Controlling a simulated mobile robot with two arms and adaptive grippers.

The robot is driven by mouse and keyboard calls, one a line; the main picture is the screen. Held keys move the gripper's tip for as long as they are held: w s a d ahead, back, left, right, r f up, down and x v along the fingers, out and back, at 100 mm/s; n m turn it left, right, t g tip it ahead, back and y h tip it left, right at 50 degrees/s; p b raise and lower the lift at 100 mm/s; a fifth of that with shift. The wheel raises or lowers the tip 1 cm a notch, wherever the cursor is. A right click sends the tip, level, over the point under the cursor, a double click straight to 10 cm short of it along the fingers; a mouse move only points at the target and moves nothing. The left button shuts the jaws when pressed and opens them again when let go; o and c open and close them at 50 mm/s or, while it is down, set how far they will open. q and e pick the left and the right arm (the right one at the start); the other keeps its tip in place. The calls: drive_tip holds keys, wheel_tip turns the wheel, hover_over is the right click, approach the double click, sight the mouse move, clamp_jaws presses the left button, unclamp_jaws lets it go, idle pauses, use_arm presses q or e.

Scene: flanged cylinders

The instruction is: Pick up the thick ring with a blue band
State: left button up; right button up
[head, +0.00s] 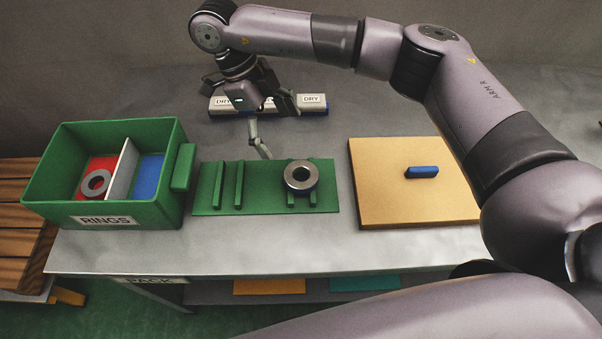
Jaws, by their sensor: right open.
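A thick ring (301,177) with a pale metal top and a darker outer side lies flat on the right pair of green bars on a green rack (262,195). The colour of its side band is hard to make out. A second grey ring (96,182) lies in the red compartment of a green bin (172,195) labelled RINGS. My right gripper (256,112) is open above and behind the rack, up and left of the ring on it and apart from it. My left gripper is not in view.
A tan board (385,205) with a blue block (421,171) on it lies right of the rack. A white bar labelled DRY (311,101) lies behind my gripper. The grey table (250,258) is clear in front of the rack.

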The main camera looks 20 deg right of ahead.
hover_over(299, 169)
drive_tip(key=a, duration=0.2)
wheel_tip(299, 169, down, 7)
drive_tip(key=shift+s+d+r+p, duration=0.1)
drive_tip(key=shift+p, duration=0.35)
drive_tip(key=p+x, duration=0.2)
drive_tip(key=x, duration=0.3)
drive_tip(key=shift+s, duration=0.1)
drive_tip(key=shift+c, duration=0.4)
drive_tip(key=c, duration=1.9)
